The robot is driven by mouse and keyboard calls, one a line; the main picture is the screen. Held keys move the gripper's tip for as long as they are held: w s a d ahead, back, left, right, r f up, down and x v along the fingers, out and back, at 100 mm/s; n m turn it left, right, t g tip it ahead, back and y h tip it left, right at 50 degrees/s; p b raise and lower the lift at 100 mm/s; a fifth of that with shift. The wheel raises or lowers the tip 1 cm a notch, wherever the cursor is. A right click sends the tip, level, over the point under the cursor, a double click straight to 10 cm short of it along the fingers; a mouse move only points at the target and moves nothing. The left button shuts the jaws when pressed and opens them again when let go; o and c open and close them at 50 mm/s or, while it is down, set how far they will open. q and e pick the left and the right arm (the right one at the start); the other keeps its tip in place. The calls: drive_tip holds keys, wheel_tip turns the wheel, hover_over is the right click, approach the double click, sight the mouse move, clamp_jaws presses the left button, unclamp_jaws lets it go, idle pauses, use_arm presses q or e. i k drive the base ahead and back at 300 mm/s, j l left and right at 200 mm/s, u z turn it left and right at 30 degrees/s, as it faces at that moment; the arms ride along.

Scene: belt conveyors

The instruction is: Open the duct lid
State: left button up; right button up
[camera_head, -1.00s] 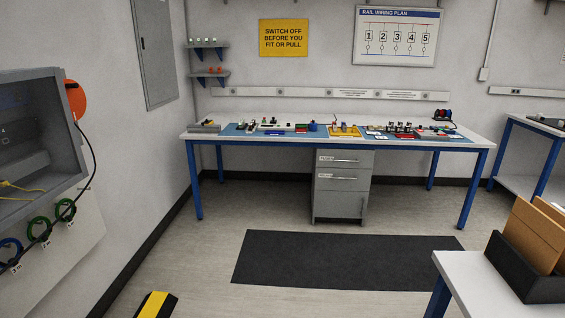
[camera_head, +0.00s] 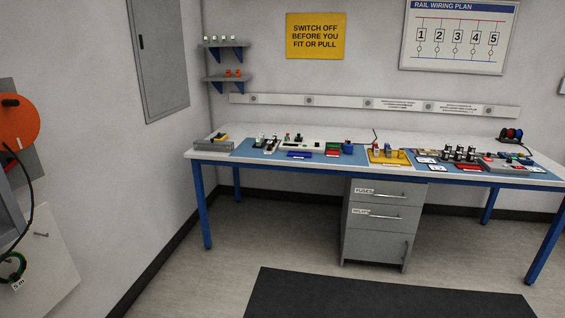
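A long white and grey duct (camera_head: 375,104) with several round spots and small printed labels runs along the back wall above the workbench (camera_head: 330,134). I cannot tell from here which part of it is a lid, or whether another duct is meant. The bench has a white top, blue legs and a blue mat carrying several small electrical parts. Neither of my grippers shows in the view.
A drawer unit (camera_head: 378,222) stands under the bench. A dark floor mat (camera_head: 385,294) lies in front, on clear floor. A grey cabinet (camera_head: 158,55) and small shelves (camera_head: 228,77) hang on the walls. An orange reel (camera_head: 18,120) is at the left edge.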

sight(213, 142)
drive_tip(key=i+u, duration=0.3)
drive_tip(key=i, duration=0.4)
drive_tip(key=i+l+u, duration=0.3)
drive_tip(key=i, duration=0.4)
drive_tip(key=j, duration=0.1)
